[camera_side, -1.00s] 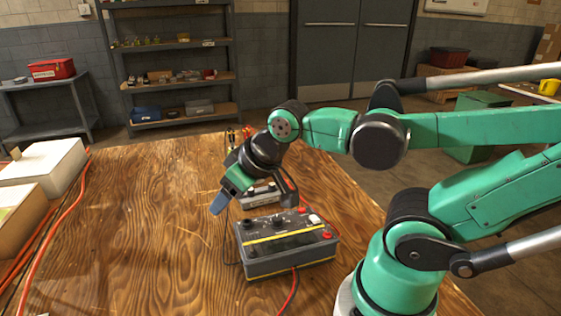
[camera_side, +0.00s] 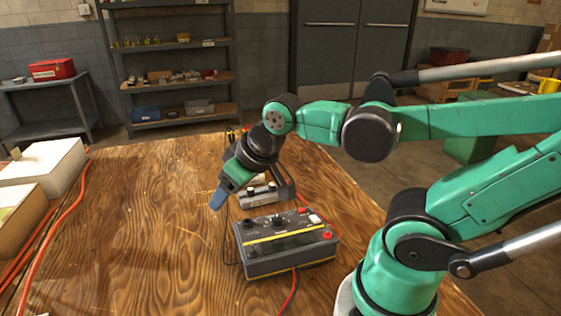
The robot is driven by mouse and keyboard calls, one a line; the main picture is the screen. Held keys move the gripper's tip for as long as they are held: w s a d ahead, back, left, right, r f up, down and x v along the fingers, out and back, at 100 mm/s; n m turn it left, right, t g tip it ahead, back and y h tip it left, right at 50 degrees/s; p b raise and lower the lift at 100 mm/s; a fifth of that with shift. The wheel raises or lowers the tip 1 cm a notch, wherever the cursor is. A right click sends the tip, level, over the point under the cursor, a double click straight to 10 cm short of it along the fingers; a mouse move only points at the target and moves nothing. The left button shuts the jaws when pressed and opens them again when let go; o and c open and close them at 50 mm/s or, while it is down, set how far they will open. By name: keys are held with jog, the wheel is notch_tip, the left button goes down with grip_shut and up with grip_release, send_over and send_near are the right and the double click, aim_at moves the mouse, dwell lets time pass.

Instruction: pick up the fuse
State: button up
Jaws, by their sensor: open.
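My gripper (camera_side: 224,194) is above the wooden table, left of and behind the dark control box, with its blue fingertip pointing down and to the left. Its jaws are open, and I see nothing held between them. I cannot make out a fuse anywhere in this view; it may be hidden behind the gripper or too small to tell.
A dark control box (camera_side: 285,262) with knobs, a yellow stripe and a red cable sits on the wooden table (camera_side: 140,240). A smaller grey box (camera_side: 262,196) stands behind it. Pale boxes (camera_side: 45,170) and orange cables line the left edge. The table's middle left is clear.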

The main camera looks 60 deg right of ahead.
jog(key=w+d+m+g, duration=0.3)
jog(key=w+d+g, duration=0.15)
jog(key=d, duration=0.25)
jog(key=m+g, duration=0.2)
send_over(250, 189)
notch_tip(250, 189, down, 6)
jog(key=shift+a+r, duration=0.15)
jog(key=shift+d+f, duration=0.3)
jog(key=shift+f, duration=2.75)
grip_shut()
